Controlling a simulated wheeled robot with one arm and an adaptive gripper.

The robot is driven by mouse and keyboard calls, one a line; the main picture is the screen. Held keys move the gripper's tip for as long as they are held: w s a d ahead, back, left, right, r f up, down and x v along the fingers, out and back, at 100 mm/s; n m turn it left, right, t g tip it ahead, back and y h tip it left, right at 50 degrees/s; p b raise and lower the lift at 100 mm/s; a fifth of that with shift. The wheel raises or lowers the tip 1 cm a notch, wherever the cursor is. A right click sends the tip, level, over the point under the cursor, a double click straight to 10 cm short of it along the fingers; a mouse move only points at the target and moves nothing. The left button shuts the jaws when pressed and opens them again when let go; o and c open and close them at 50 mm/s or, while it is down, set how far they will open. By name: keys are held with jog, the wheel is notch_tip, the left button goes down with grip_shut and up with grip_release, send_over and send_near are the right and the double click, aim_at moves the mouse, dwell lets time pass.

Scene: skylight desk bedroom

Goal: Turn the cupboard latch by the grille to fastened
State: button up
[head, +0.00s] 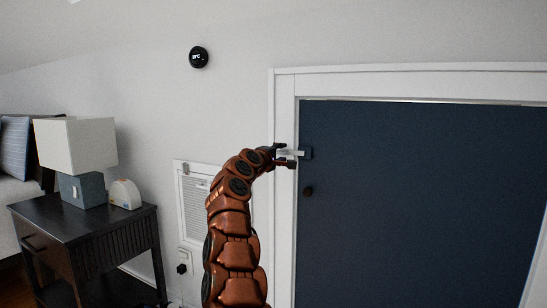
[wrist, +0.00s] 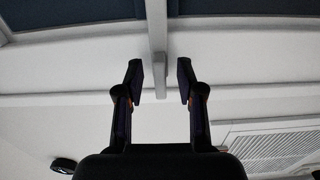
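The cupboard latch (head: 291,153) is a pale bar lying about level across the white frame at the left edge of the dark blue cupboard door (head: 420,200). A small dark blue block sits at its door end. In the wrist view the latch bar (wrist: 158,60) comes down from the top, its free end between my fingertips. My gripper (head: 279,155) is at the latch's left end. In the wrist view my gripper (wrist: 160,82) is open, with gaps visible on both sides of the bar. The white grille (head: 196,205) is on the wall, partly behind my arm.
A small dark knob (head: 308,191) is on the door below the latch. A black round dial (head: 198,57) is on the wall above left. A dark nightstand (head: 85,235) with a lamp (head: 76,146) and a small white device (head: 125,194) stands at the left.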

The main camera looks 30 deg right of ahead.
jog(key=shift+s+a, duration=0.35)
jog(key=shift+a, duration=0.3)
jog(key=v, duration=1)
jog(key=shift+s, duration=0.25)
jog(key=shift+a, duration=0.1)
dwell(0.3)
